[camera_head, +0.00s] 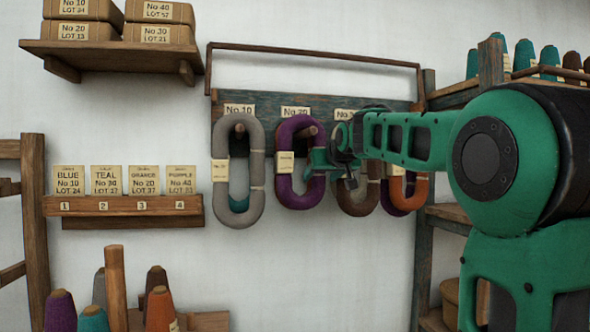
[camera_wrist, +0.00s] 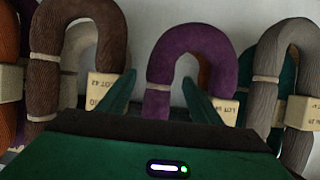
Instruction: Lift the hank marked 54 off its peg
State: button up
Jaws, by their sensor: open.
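The purple hank (camera_head: 284,190) hangs on a peg under a board label that seems to read No 20. Its cream paper tag (camera_head: 285,163) is on its left strand. In the wrist view the purple hank (camera_wrist: 190,43) shows a tag (camera_wrist: 222,110) with a lot number that looks like 54, but is not fully clear. My gripper (camera_head: 314,165) is at the right strand of this hank. In the wrist view its two green fingers (camera_wrist: 160,100) are apart, with one purple strand between them. The hank's peg is hidden in the wrist view.
A grey hank (camera_head: 254,185) hangs to the left. A brown hank (camera_head: 357,200) and an orange hank (camera_head: 420,190) hang close on the right, partly behind my arm. A metal rail (camera_head: 310,54) runs above. A card ledge (camera_head: 125,206) with several cards is at left.

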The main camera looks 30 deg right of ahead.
jog(key=x, duration=0.3)
jog(key=shift+w, duration=0.25)
jog(key=c, duration=1.2)
jog(key=shift+c, duration=0.2)
jog(key=shift+r, duration=0.1)
